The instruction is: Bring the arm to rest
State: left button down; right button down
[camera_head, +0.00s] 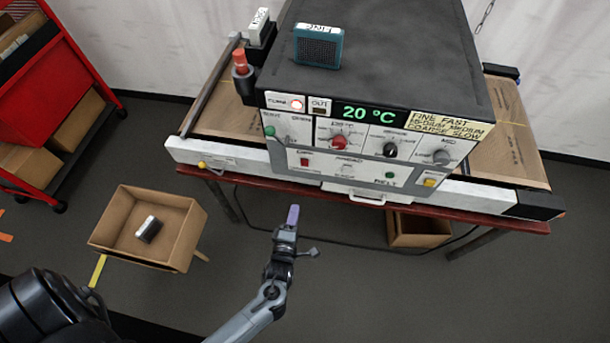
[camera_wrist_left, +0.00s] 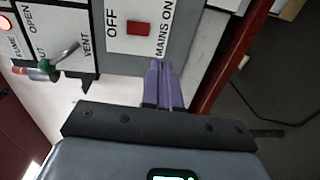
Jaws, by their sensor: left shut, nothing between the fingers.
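My left gripper (camera_head: 293,215) is shut and empty, with purple fingertips pointing up toward the front of the machine. It is in front of and below the control panel, and no contact shows. In the left wrist view the closed purple fingers (camera_wrist_left: 162,85) appear below the red MAINS ON switch (camera_wrist_left: 138,28). The machine (camera_head: 375,60) has a dark top, a green 20 °C display (camera_head: 369,114) and several knobs. My right gripper is not in view.
The machine stands on a dark red table (camera_head: 480,216). Another box (camera_head: 420,240) sits under the table. A red shelf (camera_head: 82,60) stands at far left. Floor between is clear.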

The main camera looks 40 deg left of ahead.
pick_arm(q)
jog(key=s+r+m+g+h, duration=0.45)
jog(key=r+m+h, duration=0.25)
jog(key=r+m, duration=0.4)
jog(key=s+d+m+g, duration=0.3)
jog(key=s+m+g, duration=0.5)
jog(key=s+m, duration=0.5)
notch_tip(320, 180, up, 14)
jog(key=w+m+p, duration=0.1)
jog(key=p, duration=1.3)
jog(key=shift+w+r+t, duration=0.15)
jog(key=shift+r+t, duration=0.05)
jog(key=shift+t, duration=0.15)
